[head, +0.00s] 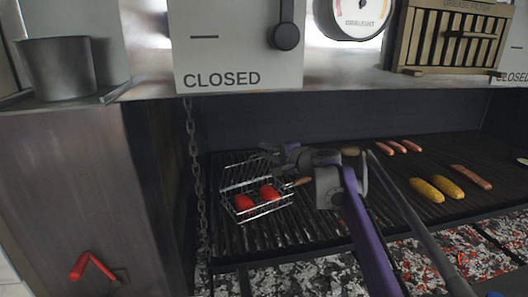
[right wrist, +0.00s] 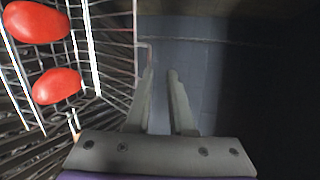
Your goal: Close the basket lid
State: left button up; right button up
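The wire basket (head: 266,212) sits on the left part of the grill grate with two red tomato-like pieces (head: 243,202) in it. Its wire lid (head: 240,163) appears to stand raised at the back. My right gripper (head: 268,152) is at the back of the basket, near the lid's upper edge. In the right wrist view its two fingers (right wrist: 160,74) are a little apart with nothing clearly between them. A thin wire corner (right wrist: 148,46) lies just beyond the left fingertip; contact cannot be told. The red pieces (right wrist: 57,86) also show there. My left gripper is not in view.
Corn cobs (head: 438,188) and sausages (head: 471,177) lie on the grate (head: 330,225) to the right. A chain (head: 194,150) hangs left of the basket. Glowing coals (head: 480,258) lie below. A panel marked CLOSED (head: 235,50) is above.

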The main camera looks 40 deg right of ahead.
jog(key=s+f, duration=0.3)
jog(key=s, duration=0.9)
jog(key=shift+f, duration=0.25)
dwell(0.7)
jog(key=shift+w, duration=0.15)
dwell(0.4)
dwell(0.4)
